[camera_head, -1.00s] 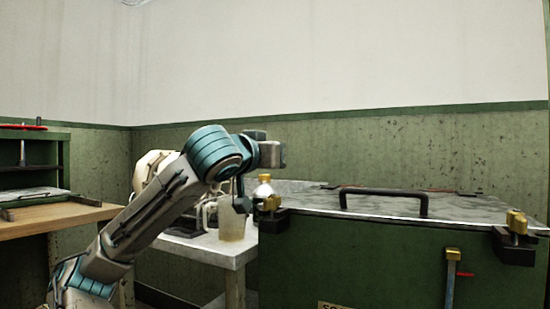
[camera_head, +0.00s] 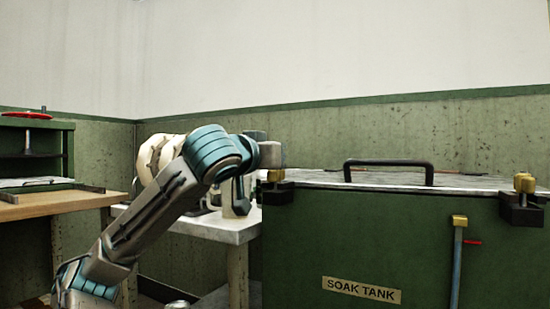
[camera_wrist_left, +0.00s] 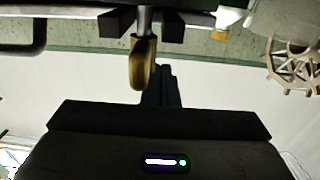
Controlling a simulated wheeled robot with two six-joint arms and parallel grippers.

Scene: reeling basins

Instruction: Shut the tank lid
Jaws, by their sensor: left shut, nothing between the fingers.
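The green soak tank (camera_head: 385,250) stands at the right in the head view. Its grey metal lid (camera_head: 465,182) lies flat across the top, seen almost edge-on, with a black bar handle (camera_head: 390,163) on it. Brass-topped clamps sit at the front corners, left (camera_head: 275,176) and right (camera_head: 524,184). My left arm reaches to the tank's left corner; its fingertips are not clear there. In the left wrist view my left gripper (camera_wrist_left: 160,82) is shut and empty, close by a brass knob (camera_wrist_left: 143,65); touching cannot be told. My right gripper is not in view.
A pale bench (camera_head: 235,228) stands left of the tank, its items mostly hidden behind my arm. A wooden-topped table (camera_head: 60,205) with a green press-like frame (camera_head: 40,153) is at far left. A blue lever (camera_head: 457,265) with a brass top stands at the tank's front.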

